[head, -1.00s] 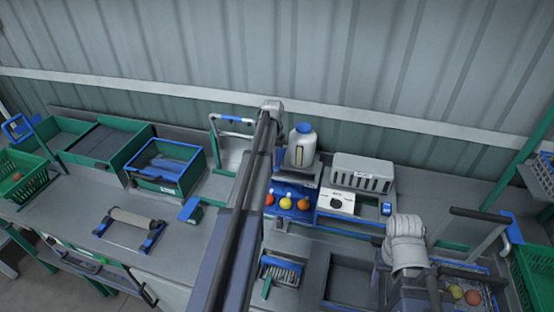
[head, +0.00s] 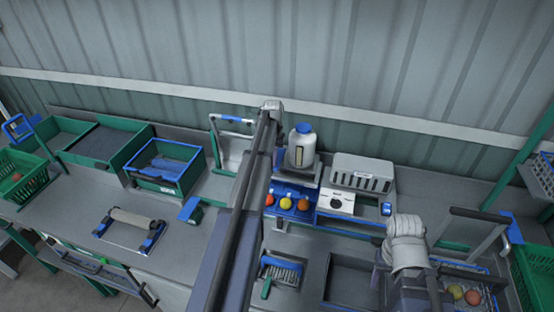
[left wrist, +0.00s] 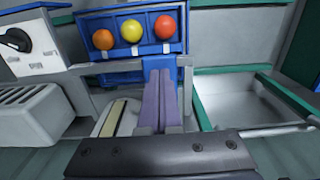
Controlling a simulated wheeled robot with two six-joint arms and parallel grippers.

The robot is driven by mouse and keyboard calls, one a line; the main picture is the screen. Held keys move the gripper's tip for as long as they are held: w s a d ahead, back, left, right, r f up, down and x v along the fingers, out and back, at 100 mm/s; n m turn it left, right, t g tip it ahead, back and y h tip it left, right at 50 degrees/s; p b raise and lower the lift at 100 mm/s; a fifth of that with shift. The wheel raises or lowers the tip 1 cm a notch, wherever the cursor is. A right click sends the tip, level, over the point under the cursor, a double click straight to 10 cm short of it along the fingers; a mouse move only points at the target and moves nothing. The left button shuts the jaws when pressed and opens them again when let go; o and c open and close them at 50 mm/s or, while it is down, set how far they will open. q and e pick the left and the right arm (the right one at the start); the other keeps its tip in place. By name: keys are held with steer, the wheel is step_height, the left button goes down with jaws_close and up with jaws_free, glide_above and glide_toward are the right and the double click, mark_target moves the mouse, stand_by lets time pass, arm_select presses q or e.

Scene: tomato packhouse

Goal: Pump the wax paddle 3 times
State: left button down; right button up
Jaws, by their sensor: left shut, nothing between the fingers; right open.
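A white wax bottle (head: 301,147) with a blue cap stands on the back of the bench, just right of my left arm. In the left wrist view my left gripper (left wrist: 163,78) is shut and empty. Its fingertips are over a blue plate, apparently the wax paddle (left wrist: 159,64), below the tomato holder; I cannot tell whether they touch. The bottle's side with a yellow strip (left wrist: 114,117) shows left of the fingers. My left arm hides this gripper in the head view. My right gripper (head: 432,293) is open at the lower right, its fingers mostly hidden.
A blue holder (left wrist: 98,56) carries an orange, a yellow and a red tomato. A white box with a black dial (head: 336,202) and a slotted grey box (head: 362,173) stand to its right. A brush (head: 281,271) lies in front. A green-blue crate (head: 165,167) stands left.

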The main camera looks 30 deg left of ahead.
arm_select(q)
steer(key=shift+f, duration=0.15)
steer(key=shift+f+b, duration=1.5)
steer(key=shift+b, duration=0.15)
steer(key=shift+r, duration=0.2)
step_height(320, 180, up, 3)
steer(key=p, duration=0.3)
steer(key=shift+r+p, duration=0.2)
steer(key=shift+p, duration=0.2)
steer(key=shift+f, duration=0.2)
